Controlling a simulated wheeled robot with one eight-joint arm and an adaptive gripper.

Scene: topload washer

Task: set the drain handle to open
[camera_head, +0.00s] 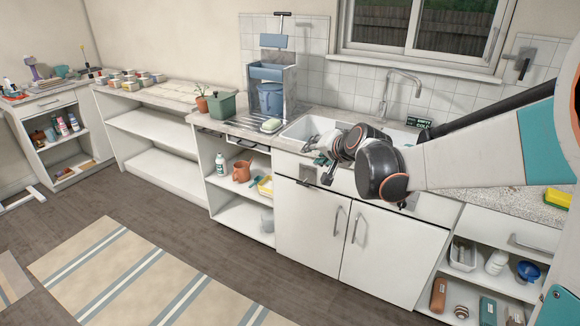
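My gripper (318,162) is small in view, at the front left edge of the sink (300,128). I cannot tell whether its fingers are open or shut, or whether they touch anything. A small grey metal fitting (307,175) sits on the white cabinet front just below my gripper. A dark lever-like handle (523,65) is mounted on the tiled wall at the far right, well away from my gripper. I cannot tell which part is the drain handle, or its setting. My arm hides part of the sink and the counter to its right.
A faucet (392,90) stands behind the sink, with a small dark green sign (418,122) to its right. The floor in front is clear around a striped rug (125,275).

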